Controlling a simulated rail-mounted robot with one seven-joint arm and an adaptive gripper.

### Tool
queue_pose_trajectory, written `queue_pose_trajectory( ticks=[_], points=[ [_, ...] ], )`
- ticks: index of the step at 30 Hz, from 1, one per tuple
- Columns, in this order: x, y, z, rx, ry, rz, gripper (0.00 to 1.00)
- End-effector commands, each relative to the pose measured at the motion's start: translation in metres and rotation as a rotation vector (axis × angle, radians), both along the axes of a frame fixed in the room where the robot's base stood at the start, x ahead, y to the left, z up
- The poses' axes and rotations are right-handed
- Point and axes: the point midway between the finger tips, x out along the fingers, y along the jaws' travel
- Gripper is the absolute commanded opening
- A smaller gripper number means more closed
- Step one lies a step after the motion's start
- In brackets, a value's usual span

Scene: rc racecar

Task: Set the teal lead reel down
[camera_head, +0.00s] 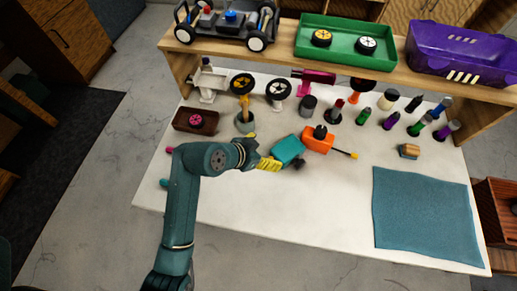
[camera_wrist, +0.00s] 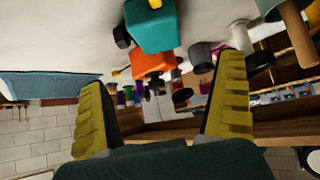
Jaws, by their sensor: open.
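The teal lead reel (camera_head: 288,150), a boxy teal body with a dark part at its lower edge, appears to rest on the white table (camera_head: 300,215) just left of a similar orange reel (camera_head: 318,139). My gripper (camera_head: 268,162), with yellow fingers, is just left of the teal reel in the head view. In the wrist view my gripper (camera_wrist: 162,100) is open with nothing between its fingers. There the teal reel (camera_wrist: 152,26) is beyond the fingertips, at the top, partly cut off. I cannot tell whether the two reels touch.
Several small bottles (camera_head: 388,118) and a wooden-topped block (camera_head: 409,151) stand to the right. A brown box (camera_head: 196,120) is at left. A blue mat (camera_head: 425,215) covers the right front. A shelf (camera_head: 290,66) with a green tray (camera_head: 347,57) spans the back. The front middle is clear.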

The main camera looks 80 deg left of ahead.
Motion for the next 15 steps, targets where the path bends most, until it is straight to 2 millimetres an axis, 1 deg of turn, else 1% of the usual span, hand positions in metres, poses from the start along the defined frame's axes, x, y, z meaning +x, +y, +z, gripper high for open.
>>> queue_pose_trajectory(
  ticks=[1, 3, 6, 15],
  points=[
    [-0.007, -0.004, 0.008, 0.001, 0.0, 0.002, 1.0],
    [-0.014, -0.008, 0.016, 0.0, 0.0, 0.001, 1.0],
    [-0.019, -0.011, 0.022, 0.0, 0.0, 0.0, 1.0],
    [-0.02, -0.013, 0.024, 0.0, 0.0, -0.001, 1.0]
  ],
)
